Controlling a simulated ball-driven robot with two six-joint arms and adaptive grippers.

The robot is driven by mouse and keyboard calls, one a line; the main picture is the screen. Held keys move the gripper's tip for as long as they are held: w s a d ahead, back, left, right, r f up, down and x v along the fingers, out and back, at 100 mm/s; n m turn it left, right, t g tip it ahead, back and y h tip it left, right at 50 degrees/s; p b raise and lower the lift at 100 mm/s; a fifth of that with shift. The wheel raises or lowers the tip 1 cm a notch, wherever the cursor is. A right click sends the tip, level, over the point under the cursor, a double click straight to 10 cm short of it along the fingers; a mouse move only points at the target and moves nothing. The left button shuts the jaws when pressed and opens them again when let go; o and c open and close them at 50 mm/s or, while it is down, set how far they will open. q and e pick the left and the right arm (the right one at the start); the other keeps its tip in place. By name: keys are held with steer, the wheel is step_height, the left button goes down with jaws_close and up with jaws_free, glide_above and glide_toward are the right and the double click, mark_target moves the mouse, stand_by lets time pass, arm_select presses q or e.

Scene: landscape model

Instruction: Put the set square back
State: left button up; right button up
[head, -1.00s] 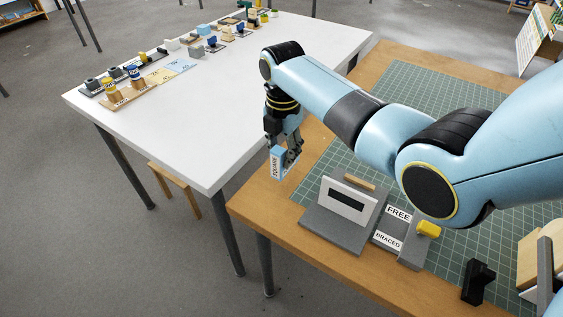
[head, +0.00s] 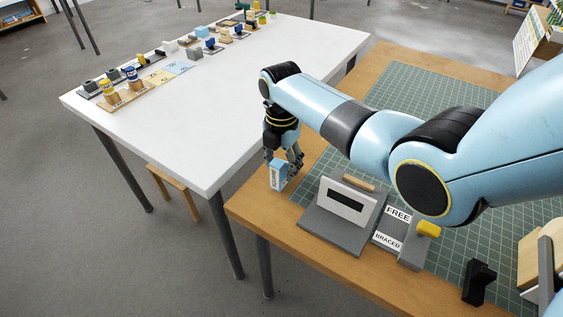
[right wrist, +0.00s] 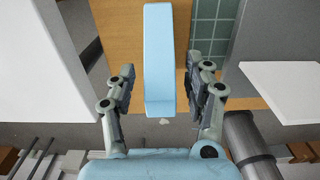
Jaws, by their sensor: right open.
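The set square (head: 278,176) is a light blue piece with a white label reading SQUARE. It stands at the wooden table's left edge area, beside the green mat. In the right wrist view the set square (right wrist: 158,50) shows as a long blue plate with a short foot. My right gripper (head: 284,158) is just above it, pointing down and open. Its fingers are on either side of the piece, with gaps visible in the right wrist view. Whether its base rests fully on the table is hard to tell. My left gripper is not in view.
A grey stand with a white panel (head: 346,203) is close to the right of the gripper. Beside it are FREE and BRACED labels (head: 388,241) and a yellow knob (head: 428,229). A white table (head: 230,110) with several small objects along its far edge lies left.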

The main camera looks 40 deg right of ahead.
steer(key=shift+r, duration=0.1)
steer(key=shift+r, duration=0.3)
step_height(320, 180, up, 12)
steer(key=p, duration=0.1)
steer(key=shift+f, duration=0.25)
